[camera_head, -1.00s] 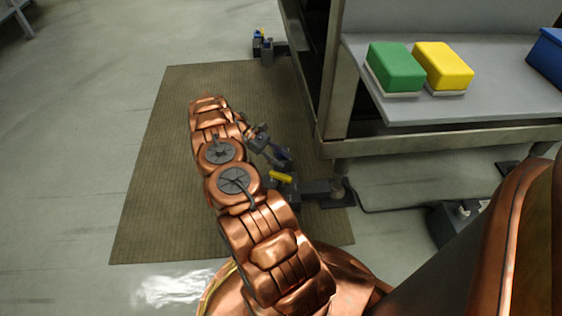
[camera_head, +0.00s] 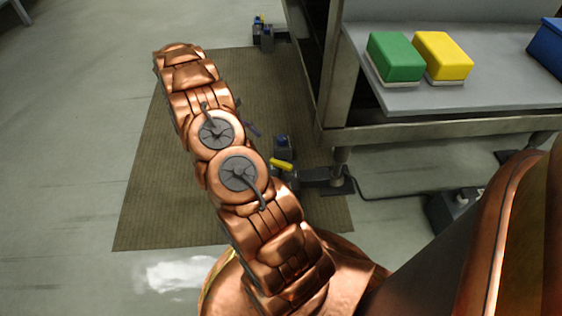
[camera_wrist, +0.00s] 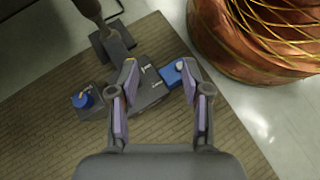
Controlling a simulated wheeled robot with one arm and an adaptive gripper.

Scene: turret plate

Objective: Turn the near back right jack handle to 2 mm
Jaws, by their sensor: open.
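The near jack stands on the mat beside the table leg. In the head view it shows a yellow handle (camera_head: 281,164) and a blue part (camera_head: 282,142); my arm covers its left side. In the wrist view its dark labelled body (camera_wrist: 150,88) lies between a blue knob (camera_wrist: 83,99) on the left and a blue block (camera_wrist: 176,75) on the right. A bit of yellow shows at the left fingertip. My gripper (camera_wrist: 160,76) is open above the jack, a finger on each side of the labelled body; the right finger covers part of the blue block. Contact cannot be told.
Another jack (camera_head: 263,33) stands farther back. The mat (camera_head: 150,190) is clear at left. A cable runs along the floor.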

